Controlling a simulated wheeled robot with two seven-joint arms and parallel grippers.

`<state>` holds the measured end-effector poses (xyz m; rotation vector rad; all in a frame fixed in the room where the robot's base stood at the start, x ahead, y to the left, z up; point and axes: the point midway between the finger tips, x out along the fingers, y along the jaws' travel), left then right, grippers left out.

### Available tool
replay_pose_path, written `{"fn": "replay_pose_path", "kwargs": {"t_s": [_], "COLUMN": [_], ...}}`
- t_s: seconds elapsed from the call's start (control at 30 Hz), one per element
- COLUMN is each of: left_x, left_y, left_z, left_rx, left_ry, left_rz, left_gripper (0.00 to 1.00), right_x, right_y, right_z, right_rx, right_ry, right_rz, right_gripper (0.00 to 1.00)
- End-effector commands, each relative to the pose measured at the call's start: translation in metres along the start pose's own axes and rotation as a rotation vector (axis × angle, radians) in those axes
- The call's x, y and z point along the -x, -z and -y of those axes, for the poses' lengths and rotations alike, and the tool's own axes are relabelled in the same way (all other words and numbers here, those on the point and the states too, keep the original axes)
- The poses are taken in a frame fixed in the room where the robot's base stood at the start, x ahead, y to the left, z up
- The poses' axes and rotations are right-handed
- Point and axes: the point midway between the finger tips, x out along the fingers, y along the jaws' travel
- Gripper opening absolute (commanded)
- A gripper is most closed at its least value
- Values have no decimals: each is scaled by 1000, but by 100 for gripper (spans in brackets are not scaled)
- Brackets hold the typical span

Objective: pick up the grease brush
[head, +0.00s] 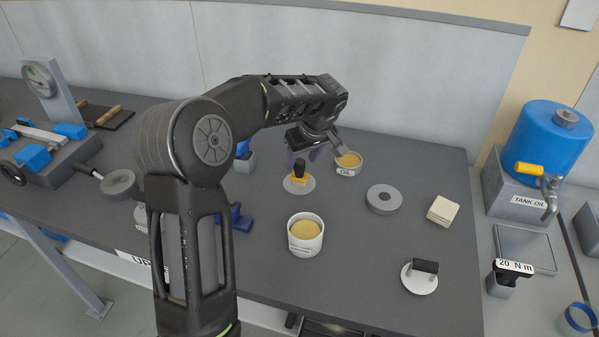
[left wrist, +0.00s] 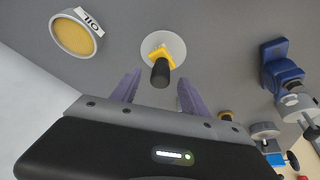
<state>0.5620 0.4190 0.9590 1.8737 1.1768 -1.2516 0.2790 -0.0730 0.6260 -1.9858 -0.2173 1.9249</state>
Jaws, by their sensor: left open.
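The grease brush, as I take it, has a black upright handle (head: 299,168) and a yellow collar, and stands on a pale round disc (head: 299,188) in the middle of the bench. It also shows in the left wrist view (left wrist: 160,72), handle toward the camera. My left gripper (head: 304,152) is open and empty, just behind and above the brush in the head view. In the left wrist view its two purple fingers (left wrist: 157,88) lie apart, with the brush handle ahead of the gap between them. The brush's lower end is not clear. My right gripper is not in view.
An oil dish (head: 348,163) stands close beside the gripper. A white tub of yellow grease (head: 305,236) is in front of the brush. A grey ring (head: 384,199), pale square pads (head: 442,210) and a black-handled disc (head: 420,277) lie to the right. Blue fixtures stand left.

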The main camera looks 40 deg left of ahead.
Motion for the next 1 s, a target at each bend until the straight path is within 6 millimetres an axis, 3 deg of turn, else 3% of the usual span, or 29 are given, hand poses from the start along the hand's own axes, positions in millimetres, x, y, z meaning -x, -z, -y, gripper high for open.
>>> {"fn": "replay_pose_path", "kwargs": {"t_s": [0.2, 0.3, 0.87, 1.0], "left_x": [-31, -37, -38, -38], "left_y": [-2, -2, -2, -2], "left_z": [1, 1, 1, 1], "left_rx": [-1, -1, 0, 0], "left_ry": [2, 0, 0, 0], "left_rz": [2, 1, 0, 0], "left_gripper": [53, 53, 53, 44], "right_x": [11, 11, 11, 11], "right_y": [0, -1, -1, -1], "right_z": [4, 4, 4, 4], "right_rx": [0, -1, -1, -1], "right_ry": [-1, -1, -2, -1], "right_rz": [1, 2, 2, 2], "right_gripper": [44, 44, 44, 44]}}
